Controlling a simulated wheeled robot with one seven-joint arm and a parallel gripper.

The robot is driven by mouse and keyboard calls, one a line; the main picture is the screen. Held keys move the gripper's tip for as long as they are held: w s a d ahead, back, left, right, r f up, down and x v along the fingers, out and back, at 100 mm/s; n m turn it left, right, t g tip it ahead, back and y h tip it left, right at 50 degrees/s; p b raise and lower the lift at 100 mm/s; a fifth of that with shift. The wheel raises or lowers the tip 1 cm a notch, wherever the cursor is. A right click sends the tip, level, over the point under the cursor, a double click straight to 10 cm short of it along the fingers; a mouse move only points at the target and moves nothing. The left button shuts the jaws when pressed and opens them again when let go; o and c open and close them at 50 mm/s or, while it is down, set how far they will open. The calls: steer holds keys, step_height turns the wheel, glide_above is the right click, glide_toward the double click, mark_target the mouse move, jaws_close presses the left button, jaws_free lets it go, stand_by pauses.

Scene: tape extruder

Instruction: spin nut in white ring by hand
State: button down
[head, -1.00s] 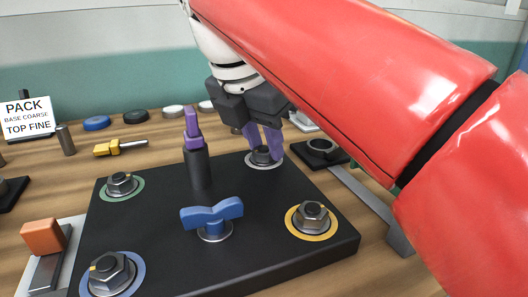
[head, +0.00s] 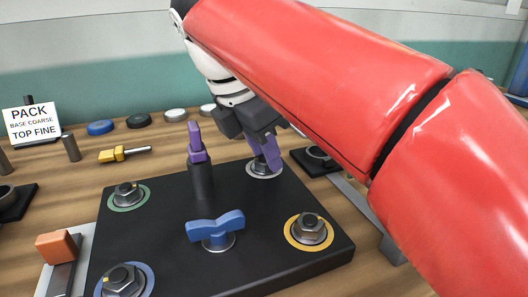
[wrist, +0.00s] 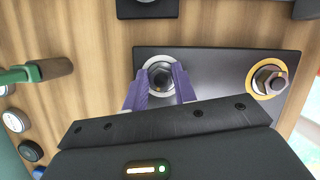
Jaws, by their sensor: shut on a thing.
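The nut in the white ring (head: 261,167) sits at the far right corner of the black plate (head: 270,215). In the wrist view the same nut (wrist: 160,78) shows at the upper middle, a grey hex on a stud inside the white ring. My gripper (head: 268,155) reaches down over it from above, its purple fingers on either side of the nut and shut on it. In the wrist view the fingertips (wrist: 160,82) flank the nut left and right. In the head view the fingers hide part of the nut.
Other nuts sit in a green ring (head: 128,195), a yellow ring (head: 309,231) and a blue ring (head: 124,281). A blue wing knob (head: 216,228) and a black post with a purple top (head: 199,170) rise from the plate. A sign (head: 32,121) stands back left.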

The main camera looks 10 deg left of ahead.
steer(key=shift+m+p, duration=0.5)
steer(key=shift+m, duration=0.2)
steer(key=shift+g, duration=0.3)
steer(key=shift+r+m+h+p, duration=0.1)
steer(key=shift+m+h+p, duration=0.2)
steer(key=shift+m+p, duration=0.15)
steer(key=shift+m, duration=0.55)
steer(key=m+g, duration=0.1)
steer(key=m, duration=0.2)
steer(key=shift+c, duration=2.4)
jaws_free()
